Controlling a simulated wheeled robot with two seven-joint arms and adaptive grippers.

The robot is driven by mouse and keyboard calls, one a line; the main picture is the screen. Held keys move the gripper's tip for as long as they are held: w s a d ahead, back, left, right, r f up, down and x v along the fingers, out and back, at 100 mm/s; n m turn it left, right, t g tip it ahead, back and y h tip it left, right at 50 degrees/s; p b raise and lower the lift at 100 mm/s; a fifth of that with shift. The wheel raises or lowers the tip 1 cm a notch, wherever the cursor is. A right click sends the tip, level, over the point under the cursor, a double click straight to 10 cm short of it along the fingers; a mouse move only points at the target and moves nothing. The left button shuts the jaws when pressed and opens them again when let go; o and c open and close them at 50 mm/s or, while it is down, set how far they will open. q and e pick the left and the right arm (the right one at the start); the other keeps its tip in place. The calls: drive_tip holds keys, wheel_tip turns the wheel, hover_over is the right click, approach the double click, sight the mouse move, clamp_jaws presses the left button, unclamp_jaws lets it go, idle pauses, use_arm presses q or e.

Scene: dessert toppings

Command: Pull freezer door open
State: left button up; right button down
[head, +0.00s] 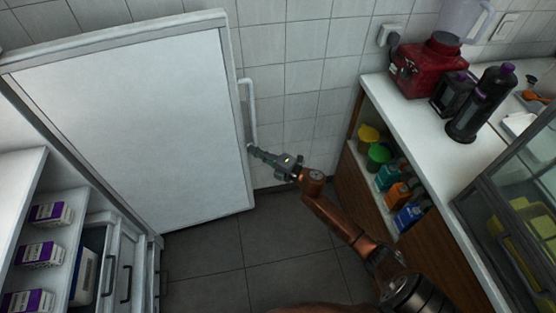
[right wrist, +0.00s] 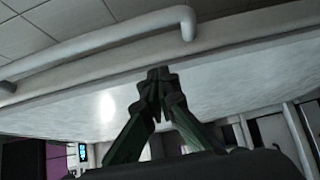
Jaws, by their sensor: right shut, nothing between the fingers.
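The white freezer door (head: 135,125) stands swung wide open in the head view. Its white bar handle (head: 250,108) is on the door's right edge, on the side facing the tiled wall. My right gripper (head: 251,148) is shut and empty, its tips at the door's edge near the handle's lower end. In the right wrist view the closed fingers (right wrist: 158,76) point at the door's edge, with the handle (right wrist: 100,38) beyond and apart from them. I cannot tell whether the tips touch the door. My left gripper is not in view.
The open freezer interior shows shelves with purple-and-white boxes (head: 40,254) at left. A white counter (head: 425,125) with a red blender (head: 432,68) and dark bottle (head: 482,103) is at right, with cups and cartons on a shelf below. Dark floor (head: 205,255) lies clear between.

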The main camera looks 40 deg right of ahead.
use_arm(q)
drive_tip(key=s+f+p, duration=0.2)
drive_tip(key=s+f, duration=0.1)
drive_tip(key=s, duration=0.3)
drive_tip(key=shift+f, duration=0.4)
use_arm(e)
drive_tip(key=v, duration=1)
drive_tip(key=shift+s+d, duration=0.25)
drive_tip(key=shift+s, duration=0.05)
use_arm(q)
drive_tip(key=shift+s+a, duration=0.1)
